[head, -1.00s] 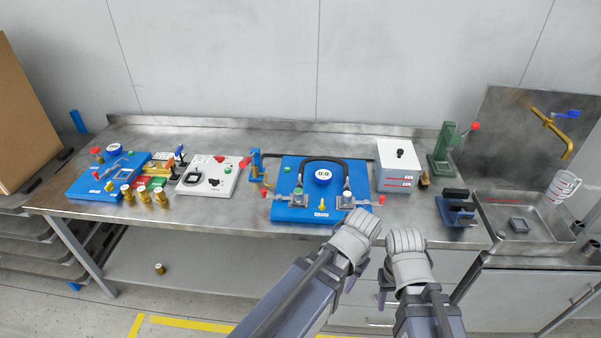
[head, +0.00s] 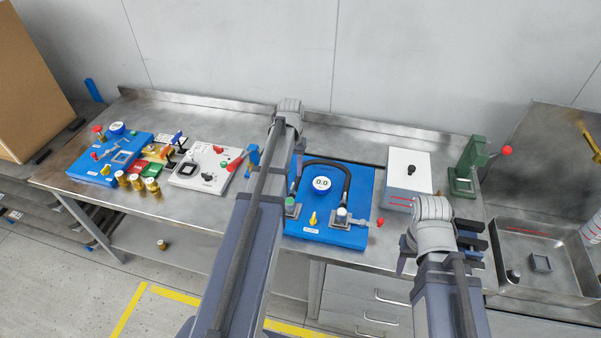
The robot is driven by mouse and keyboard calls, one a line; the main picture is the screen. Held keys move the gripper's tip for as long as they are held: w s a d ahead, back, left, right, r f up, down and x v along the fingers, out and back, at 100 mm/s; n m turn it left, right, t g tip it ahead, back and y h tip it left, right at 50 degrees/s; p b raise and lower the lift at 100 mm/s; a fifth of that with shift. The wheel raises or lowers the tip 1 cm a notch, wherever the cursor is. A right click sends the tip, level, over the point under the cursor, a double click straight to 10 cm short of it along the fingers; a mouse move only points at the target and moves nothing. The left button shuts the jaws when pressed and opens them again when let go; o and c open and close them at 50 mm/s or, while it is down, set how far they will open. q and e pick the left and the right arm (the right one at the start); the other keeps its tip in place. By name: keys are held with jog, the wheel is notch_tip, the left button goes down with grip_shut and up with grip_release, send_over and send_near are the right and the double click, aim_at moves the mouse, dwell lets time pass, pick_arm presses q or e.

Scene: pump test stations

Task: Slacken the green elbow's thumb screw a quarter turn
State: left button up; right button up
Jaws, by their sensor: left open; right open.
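The green elbow (head: 292,207) sits at the lower left of the blue board (head: 340,238), on a grey block, with the black hose rising from it. Its thumb screw is not visible; my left forearm covers the area just left of the elbow. My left gripper (head: 287,118) is over the board's upper left side, beyond the elbow; its fingers are mostly hidden behind the wrist. It is open with nothing seen in it. My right gripper (head: 432,228) is open, right of the board near the bench's front edge. A second elbow (head: 341,215) with a red screw knob (head: 379,222) is at the board's lower right.
A round gauge (head: 321,184) and a yellow valve (head: 313,219) are on the board. A white box (head: 407,178) and green press (head: 467,165) stand to the right, a sink (head: 550,245) beyond. A white panel (head: 206,170) and another blue station (head: 103,170) are left.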

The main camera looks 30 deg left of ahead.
aim_at(293, 185)
pick_arm(q)
jog(key=shift+w+a, duration=0.15)
jog(key=shift+w, duration=0.1)
jog(key=shift+s+f+b, duration=0.15)
jog(key=shift+f+b, duration=0.1)
jog(key=shift+b, duration=0.05)
notch_tip(293, 185, down, 7)
jog(key=b, duration=0.7)
jog(key=shift+f, duration=0.2)
jog(key=shift+r, duration=0.1)
grip_shut()
